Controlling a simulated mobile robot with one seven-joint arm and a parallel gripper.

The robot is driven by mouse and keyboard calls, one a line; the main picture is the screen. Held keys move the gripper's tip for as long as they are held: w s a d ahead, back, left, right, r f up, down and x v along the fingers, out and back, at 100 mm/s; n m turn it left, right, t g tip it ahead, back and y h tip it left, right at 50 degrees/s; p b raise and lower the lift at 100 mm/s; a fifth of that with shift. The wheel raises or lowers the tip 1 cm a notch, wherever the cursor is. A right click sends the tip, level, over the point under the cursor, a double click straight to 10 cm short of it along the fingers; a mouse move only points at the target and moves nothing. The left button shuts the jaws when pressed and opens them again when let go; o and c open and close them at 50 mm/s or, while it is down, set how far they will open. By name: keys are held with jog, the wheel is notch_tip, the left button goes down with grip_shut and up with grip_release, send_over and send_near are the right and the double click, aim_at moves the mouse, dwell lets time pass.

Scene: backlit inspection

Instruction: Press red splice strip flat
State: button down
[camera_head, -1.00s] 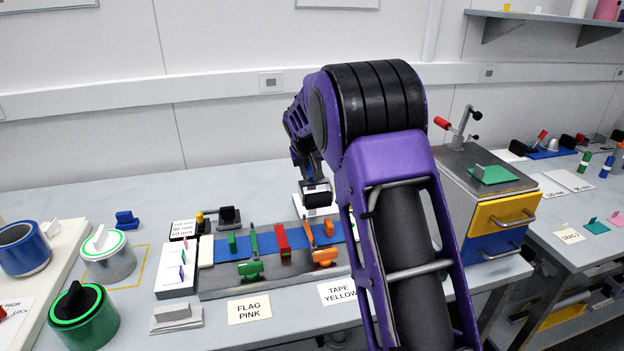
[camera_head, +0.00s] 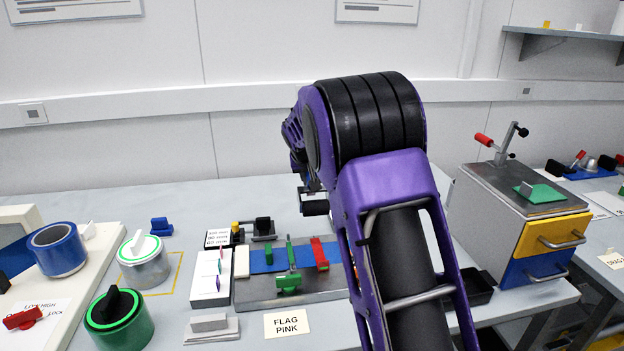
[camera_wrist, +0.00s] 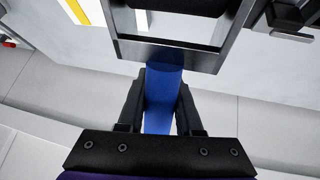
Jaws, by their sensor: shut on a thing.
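The red splice strip (camera_head: 319,254) stands up from the blue band (camera_head: 262,262) on the grey plate in the head view, close to my arm. My gripper (camera_wrist: 160,85) is shut on the blue handle (camera_wrist: 163,100) of a tool in the wrist view. The tool has a grey metal frame (camera_wrist: 165,54) and a black part, seemingly a roller, at the top edge. In the head view the tool (camera_head: 314,206) hangs behind and above the red strip, apart from it. My arm hides most of the gripper there.
Green pieces (camera_head: 289,284) stand left of the red strip. A drawer box with a lever (camera_head: 514,215) stands right. My arm covers the plate's right part.

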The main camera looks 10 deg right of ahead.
notch_tip(320, 180, down, 7)
jog(key=b, duration=0.5)
jog(key=shift+b, duration=0.4)
jog(key=shift+f, duration=0.6)
dwell(0.5)
jog(key=shift+s, duration=0.2)
jog(key=shift+s, duration=0.45)
jog(key=shift+s+f, duration=0.1)
dwell(0.3)
jog(key=shift+s, duration=0.35)
jog(key=shift+s, duration=0.3)
dwell(0.3)
